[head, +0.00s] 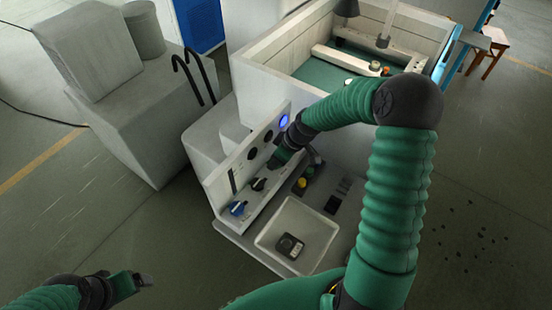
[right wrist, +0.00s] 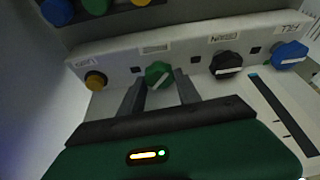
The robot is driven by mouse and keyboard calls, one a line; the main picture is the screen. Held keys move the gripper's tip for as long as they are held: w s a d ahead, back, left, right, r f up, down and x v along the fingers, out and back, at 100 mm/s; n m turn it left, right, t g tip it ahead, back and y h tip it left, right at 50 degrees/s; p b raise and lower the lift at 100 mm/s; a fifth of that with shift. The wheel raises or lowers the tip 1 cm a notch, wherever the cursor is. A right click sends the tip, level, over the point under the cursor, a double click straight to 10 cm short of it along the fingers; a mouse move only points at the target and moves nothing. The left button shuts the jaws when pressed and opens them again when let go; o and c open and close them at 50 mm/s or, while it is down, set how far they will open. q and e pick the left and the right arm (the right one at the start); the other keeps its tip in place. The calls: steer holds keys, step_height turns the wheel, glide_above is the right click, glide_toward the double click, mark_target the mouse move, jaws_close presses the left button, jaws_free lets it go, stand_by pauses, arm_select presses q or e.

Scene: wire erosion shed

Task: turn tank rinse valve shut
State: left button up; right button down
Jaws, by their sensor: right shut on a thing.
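The valve panel (head: 228,185) carries a row of knobs. In the right wrist view a green knob (right wrist: 158,72) with a white bar, tilted up to the right, sits between the dark fingers of my right gripper (right wrist: 148,92). The label above it is too blurred to read. A black knob (right wrist: 226,66) labelled DRAIN and a blue knob (right wrist: 290,55) labelled FILL are to its right; a yellow knob (right wrist: 95,80) is to its left. In the head view my right gripper (head: 279,160) hides the green knob. My left gripper (head: 140,281) is away at lower left, its jaw gap unclear.
A shallow white tray (head: 262,238) holding a dark device (head: 290,246) lies in front of the panel. Yellow (head: 302,183) and green buttons are near my right forearm. A large tank (head: 262,85) stands behind; grey cabinets (head: 130,130) stand left. The floor at lower left is clear.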

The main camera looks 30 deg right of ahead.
steer(key=m, duration=0.1)
steer(key=m+h, duration=0.1)
steer(key=m, duration=0.1)
steer(key=shift+s+a+f+m+b, duration=0.1)
steer(key=shift+s+m+b, duration=0.05)
steer(key=shift+m+b, duration=0.15)
steer(key=shift+a+m+h, duration=0.1)
steer(key=shift+m+h, duration=0.5)
steer(key=shift+m, duration=0.3)
steer(key=m+h+p, duration=0.1)
steer(key=m, duration=0.1)
steer(key=shift+a+m, duration=0.1)
steer(key=shift+m, duration=0.3)
steer(key=shift+s+m+p, duration=0.1)
steer(key=shift+m+p, duration=0.5)
steer(key=shift+h, duration=0.3)
steer(key=shift+f, duration=0.15)
steer(key=c, duration=1.1)
jaws_free()
steer(key=shift+r, duration=0.2)
